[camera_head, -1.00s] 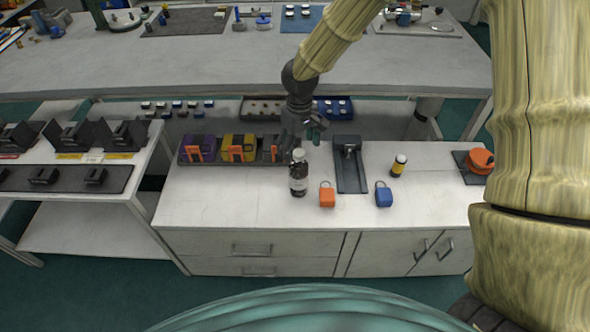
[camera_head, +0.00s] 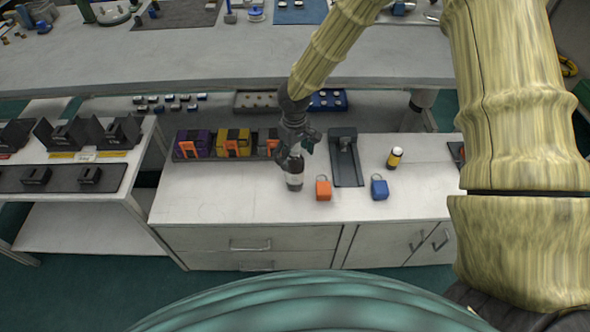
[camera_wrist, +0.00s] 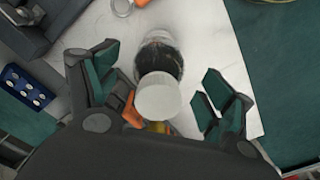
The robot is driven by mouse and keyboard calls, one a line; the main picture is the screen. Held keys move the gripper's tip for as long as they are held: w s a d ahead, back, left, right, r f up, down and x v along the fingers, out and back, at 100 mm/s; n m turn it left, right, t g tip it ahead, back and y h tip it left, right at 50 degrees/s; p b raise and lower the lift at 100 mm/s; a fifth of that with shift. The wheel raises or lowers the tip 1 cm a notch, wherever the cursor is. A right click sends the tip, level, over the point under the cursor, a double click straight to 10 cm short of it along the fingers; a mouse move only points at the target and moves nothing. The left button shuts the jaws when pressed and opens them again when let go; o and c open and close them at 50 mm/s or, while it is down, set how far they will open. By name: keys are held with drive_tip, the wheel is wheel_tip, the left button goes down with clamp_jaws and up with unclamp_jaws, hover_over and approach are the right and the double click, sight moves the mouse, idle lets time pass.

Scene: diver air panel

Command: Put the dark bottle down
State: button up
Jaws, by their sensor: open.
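The dark bottle (camera_head: 294,181) stands upright on the white cabinet top, with a pale cap and a light label. My gripper (camera_head: 296,150) is over its upper part and hides the cap in the head view. In the wrist view the bottle (camera_wrist: 159,62) shows its white cap toward the camera, between the two spread fingers of my gripper (camera_wrist: 160,92). The fingers have teal pads and are open, with visible gaps on both sides of the bottle.
An orange padlock (camera_head: 323,190) and a blue padlock (camera_head: 379,189) sit right of the bottle. A dark grey holder (camera_head: 346,172) and a small yellow-and-black bottle (camera_head: 394,158) are behind them. A rack with purple and yellow blocks (camera_head: 232,143) is behind left. The cabinet top's left front (camera_head: 210,200) is clear.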

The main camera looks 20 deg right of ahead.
drive_tip(key=shift+d+f, duration=0.1)
drive_tip(key=shift+f, duration=1.3)
clamp_jaws()
drive_tip(key=shift+r, duration=0.15)
